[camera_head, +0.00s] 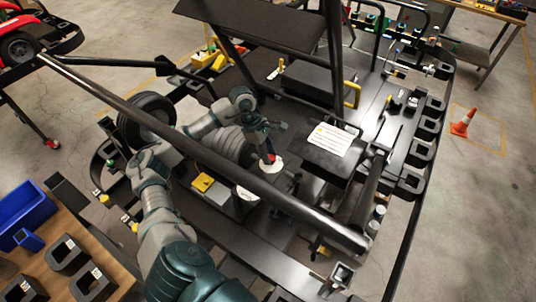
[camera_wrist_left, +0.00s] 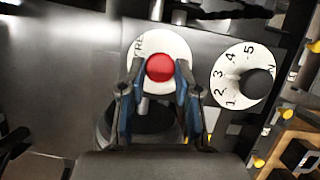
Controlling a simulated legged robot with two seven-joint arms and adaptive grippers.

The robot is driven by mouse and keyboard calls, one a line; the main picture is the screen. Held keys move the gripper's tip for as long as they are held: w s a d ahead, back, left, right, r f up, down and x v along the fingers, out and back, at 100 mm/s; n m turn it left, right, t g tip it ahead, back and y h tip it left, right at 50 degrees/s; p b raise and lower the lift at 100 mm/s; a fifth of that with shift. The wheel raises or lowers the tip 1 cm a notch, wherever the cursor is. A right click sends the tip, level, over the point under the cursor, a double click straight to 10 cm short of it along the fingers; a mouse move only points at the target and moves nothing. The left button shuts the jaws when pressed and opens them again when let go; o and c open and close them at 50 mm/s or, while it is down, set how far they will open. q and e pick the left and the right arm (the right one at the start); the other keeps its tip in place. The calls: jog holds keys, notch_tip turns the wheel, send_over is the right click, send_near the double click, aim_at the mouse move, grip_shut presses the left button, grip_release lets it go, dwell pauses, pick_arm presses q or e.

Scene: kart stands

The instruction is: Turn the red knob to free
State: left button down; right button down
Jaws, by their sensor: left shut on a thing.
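The red knob (camera_wrist_left: 160,67) sits on a round white dial plate (camera_wrist_left: 171,43) in the left wrist view. Part of a word, seemingly "FREE", shows at the plate's upper left; the rest is hidden. My left gripper (camera_wrist_left: 159,75) is shut on the red knob, with one blue-padded finger on each side. In the head view the left gripper (camera_head: 267,146) reaches down onto the knob (camera_head: 271,158) and its white plate (camera_head: 277,166). My right gripper is in neither view.
A second white dial (camera_wrist_left: 230,80) with numbers and a black knob (camera_wrist_left: 258,83) lies just right of the plate. A long black frame bar (camera_head: 200,150) crosses near my left arm. A labelled black box (camera_head: 328,150) stands to the right.

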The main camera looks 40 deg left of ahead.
pick_arm(q)
jog(key=m, duration=0.1)
jog(key=m+g, duration=0.1)
jog(key=m, duration=0.1)
jog(key=shift+f+m+g, duration=0.3)
jog(key=shift+f, duration=0.05)
dwell(0.4)
jog(key=c, duration=0.8)
grip_release()
jog(key=shift+w, duration=0.25)
jog(key=shift+r, duration=0.1)
jog(key=v, duration=1.2)
jog(key=shift+a, duration=0.15)
jog(key=shift+w, duration=0.15)
